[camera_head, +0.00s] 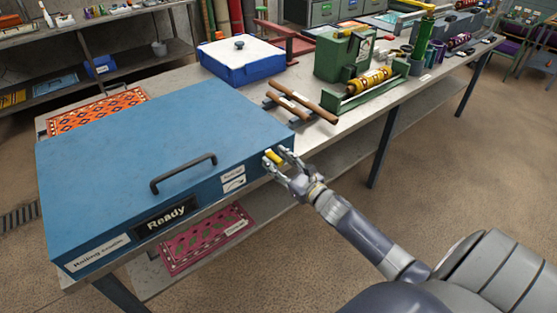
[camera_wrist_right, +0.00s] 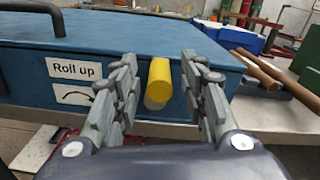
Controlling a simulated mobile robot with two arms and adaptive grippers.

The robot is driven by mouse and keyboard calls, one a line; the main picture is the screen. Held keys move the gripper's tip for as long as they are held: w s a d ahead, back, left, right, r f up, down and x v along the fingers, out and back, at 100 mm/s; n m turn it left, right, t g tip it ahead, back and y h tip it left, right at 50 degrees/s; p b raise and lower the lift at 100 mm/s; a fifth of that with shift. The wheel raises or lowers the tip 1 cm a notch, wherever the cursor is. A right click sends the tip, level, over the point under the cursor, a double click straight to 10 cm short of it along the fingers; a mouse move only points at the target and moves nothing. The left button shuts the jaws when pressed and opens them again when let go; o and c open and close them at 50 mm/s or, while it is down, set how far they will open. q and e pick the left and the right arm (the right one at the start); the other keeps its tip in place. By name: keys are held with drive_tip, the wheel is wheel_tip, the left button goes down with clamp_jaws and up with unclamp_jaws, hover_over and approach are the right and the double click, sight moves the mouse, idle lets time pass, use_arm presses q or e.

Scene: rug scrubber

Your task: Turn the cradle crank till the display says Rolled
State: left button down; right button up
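The blue rolling cradle (camera_head: 165,130) is a large flat box on the bench, with a black handle (camera_head: 184,174) on its closed lid. Its front display (camera_head: 166,214) reads "Ready". The crank's yellow knob (camera_head: 274,158) sticks out near the cradle's right front corner. It also shows in the wrist view (camera_wrist_right: 159,82), right of the "Roll up" label (camera_wrist_right: 75,68) with a curved arrow. My right gripper (camera_head: 278,157) is open, its fingers on both sides of the knob with visible gaps. The crank arm is mostly hidden. My left gripper is not in view.
A patterned orange rug (camera_head: 98,111) lies behind the cradle, and a pink rug (camera_head: 205,240) lies on the shelf below. Wooden rollers (camera_head: 302,104), a blue-white box (camera_head: 240,60) and a green machine (camera_head: 343,54) stand farther right. Floor in front is clear.

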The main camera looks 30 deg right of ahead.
clamp_jaws()
drive_tip(key=shift+w+d+m, duration=0.1)
drive_tip(key=shift+d+m, duration=0.15)
drive_tip(key=shift+m, duration=0.25)
